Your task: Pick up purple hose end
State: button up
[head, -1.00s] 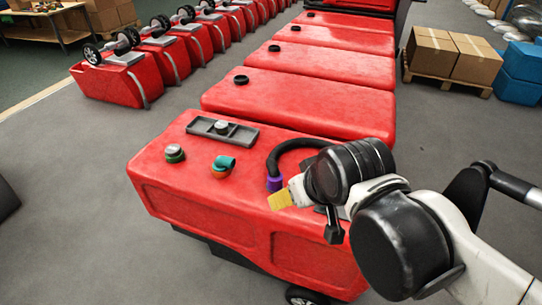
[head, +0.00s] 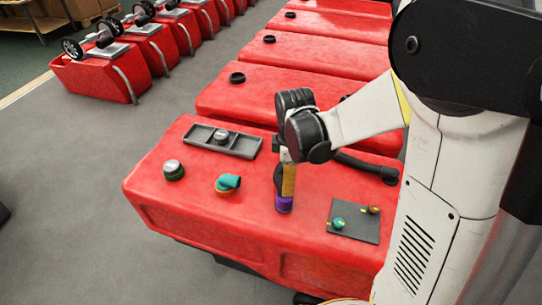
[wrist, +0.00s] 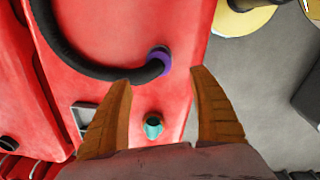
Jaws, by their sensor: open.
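The purple hose end (head: 284,205) sits on the red tank top, below my gripper in the head view. In the wrist view, the purple hose end (wrist: 159,57) shows as a ring on a curved black hose (wrist: 85,62), just beyond the gap between my fingertips. The hose (head: 365,167) is partly hidden by my arm in the head view. My gripper (head: 289,182) points down over the purple end. In the wrist view my gripper (wrist: 160,80) has its orange-brown fingers spread apart with nothing held. I cannot tell whether a finger touches the hose end.
More red tanks stand behind. Grey floor lies left.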

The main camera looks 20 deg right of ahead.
aim_at(285, 199)
jog(key=shift+w+f+n+g, duration=0.15)
jog(key=shift+f+n, duration=0.1)
jog(key=shift+f, duration=0.25)
jog(key=shift+w+f+n+g, duration=0.15)
jog(key=shift+f+n, duration=0.1)
jog(key=shift+f, duration=0.2)
notch_tip(285, 199, down, 5)
jog(key=shift+b, duration=1.05)
notch_tip(285, 199, down, 6)
jog(key=b, duration=0.3)
jog(key=shift+w, duration=0.15)
jog(key=shift+r, duration=0.1)
jog(key=c, duration=1.4)
